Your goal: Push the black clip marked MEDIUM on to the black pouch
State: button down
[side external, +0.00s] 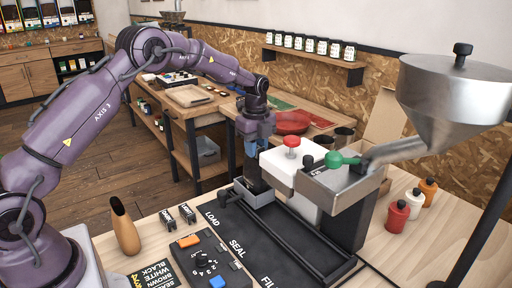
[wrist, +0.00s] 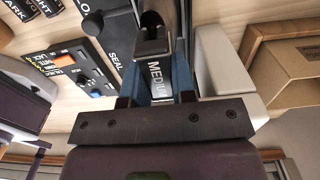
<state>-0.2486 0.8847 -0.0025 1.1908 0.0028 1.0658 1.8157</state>
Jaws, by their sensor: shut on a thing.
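The black clip marked MEDIUM (wrist: 157,78) is between the blue fingers of my gripper (wrist: 158,92) in the wrist view, with its label facing the camera. In the side view my gripper (side external: 257,135) points down over the black pouch (side external: 253,176), which stands upright in a grey holder (side external: 257,196) at the LOAD end of the black track. The clip cannot be made out in the side view. The gripper is shut on the clip. Whether the clip touches the pouch's top edge is not clear.
Two other clips (side external: 187,213) lie left of the track (side external: 262,245). A control panel (side external: 205,264) and a brown scoop-like vessel (side external: 125,228) are nearby. A white machine with a red knob (side external: 291,142) and a metal hopper (side external: 450,95) stand close on the right.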

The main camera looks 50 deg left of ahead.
jog(key=shift+f, duration=0.9)
dwell(0.8)
jog(key=shift+c, duration=1.9)
grip_release()
jog(key=shift+r, duration=0.1)
jog(key=shift+r, duration=3.4)
